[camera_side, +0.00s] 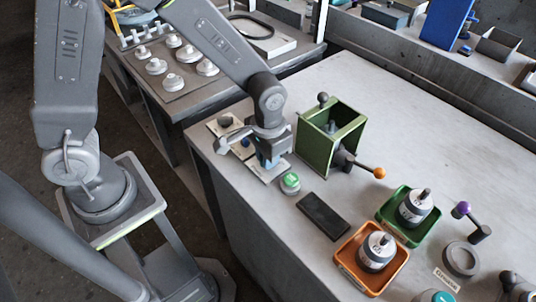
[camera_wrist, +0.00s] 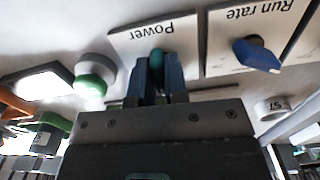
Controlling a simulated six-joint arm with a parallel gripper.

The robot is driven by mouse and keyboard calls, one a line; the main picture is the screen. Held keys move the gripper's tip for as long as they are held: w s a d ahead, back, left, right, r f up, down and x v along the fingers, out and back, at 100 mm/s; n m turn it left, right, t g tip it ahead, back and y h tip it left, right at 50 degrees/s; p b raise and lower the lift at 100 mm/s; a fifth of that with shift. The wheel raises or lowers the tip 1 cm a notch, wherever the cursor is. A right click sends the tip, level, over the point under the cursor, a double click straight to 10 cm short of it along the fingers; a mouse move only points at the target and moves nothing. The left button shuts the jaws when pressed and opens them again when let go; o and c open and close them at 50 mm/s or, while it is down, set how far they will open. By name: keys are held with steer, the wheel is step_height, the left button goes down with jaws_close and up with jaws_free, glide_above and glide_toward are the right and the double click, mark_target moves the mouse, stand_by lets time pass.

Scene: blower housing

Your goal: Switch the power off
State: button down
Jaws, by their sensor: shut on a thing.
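The power switch is a teal knob (camera_wrist: 156,59) on a white plate labelled "Power" (camera_wrist: 125,42) in the wrist view, where the lettering is upside down. My gripper (camera_wrist: 158,72) is shut on this knob, with one blue-grey finger on each side of it. In the side view my gripper (camera_side: 271,160) is down at the Power plate (camera_side: 268,175) near the table's left edge, and it hides the knob. Which way the knob is turned cannot be told, and no on or off marks are readable.
The "Run rate" plate with its blue knob (camera_wrist: 256,55) is close beside my gripper. A green-topped button (camera_side: 290,182) stands on the other side. The green housing (camera_side: 347,122) with an orange-tipped lever is right behind. Orange (camera_side: 347,262) and green (camera_side: 389,208) trays hold parts.

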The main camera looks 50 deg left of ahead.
steer(key=n, duration=0.3)
steer(key=shift+n, duration=0.7)
steer(key=n, duration=0.3)
steer(key=c, duration=1.2)
jaws_free()
steer(key=shift+c, duration=0.2)
steer(key=shift+r, duration=0.15)
steer(key=shift+r, duration=2.9)
